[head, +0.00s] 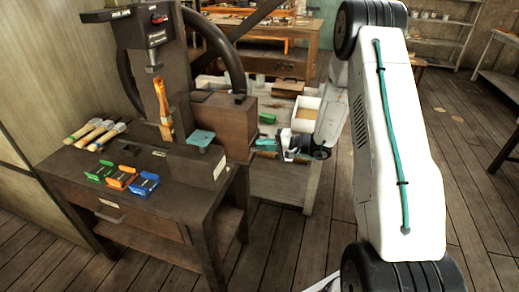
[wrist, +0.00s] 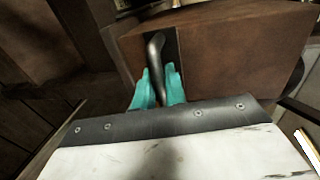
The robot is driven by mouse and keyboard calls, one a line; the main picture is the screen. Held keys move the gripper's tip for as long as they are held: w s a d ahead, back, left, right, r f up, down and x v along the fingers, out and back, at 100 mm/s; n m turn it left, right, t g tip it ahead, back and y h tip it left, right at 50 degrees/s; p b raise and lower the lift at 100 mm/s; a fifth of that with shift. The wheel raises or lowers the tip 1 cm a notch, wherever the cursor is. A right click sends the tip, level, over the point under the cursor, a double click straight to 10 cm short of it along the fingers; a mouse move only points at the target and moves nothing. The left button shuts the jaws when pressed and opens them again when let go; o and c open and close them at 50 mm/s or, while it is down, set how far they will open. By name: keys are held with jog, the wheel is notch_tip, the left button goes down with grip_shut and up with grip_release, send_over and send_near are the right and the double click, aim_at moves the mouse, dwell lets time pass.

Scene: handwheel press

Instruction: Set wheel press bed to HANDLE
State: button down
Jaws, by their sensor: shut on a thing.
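The dark wheel press (head: 150,40) stands on a workbench, with a large handwheel (head: 222,45) at its back right. Its low bed (head: 185,165) runs across the bench top, with a small pale label whose text is too small to read. A brown box-shaped housing (head: 228,120) sits at its right side. In the wrist view, a curved dark metal handle (wrist: 155,48) stands in a slot of a brown housing (wrist: 230,50). My gripper (wrist: 158,92) has its teal fingers shut around this handle's lower part. In the head view my gripper (head: 281,147) is right of the press.
An orange-handled tool (head: 165,105) stands upright at the press column. Several brushes (head: 95,133) and green, orange and blue clamps (head: 121,177) lie on the bench. Open floor lies at right.

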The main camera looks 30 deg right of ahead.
jog(key=c, duration=1.6)
grip_release()
jog(key=shift+o, duration=0.2)
jog(key=v, duration=0.7)
jog(key=shift+s+d, duration=0.3)
jog(key=shift+m, duration=0.3)
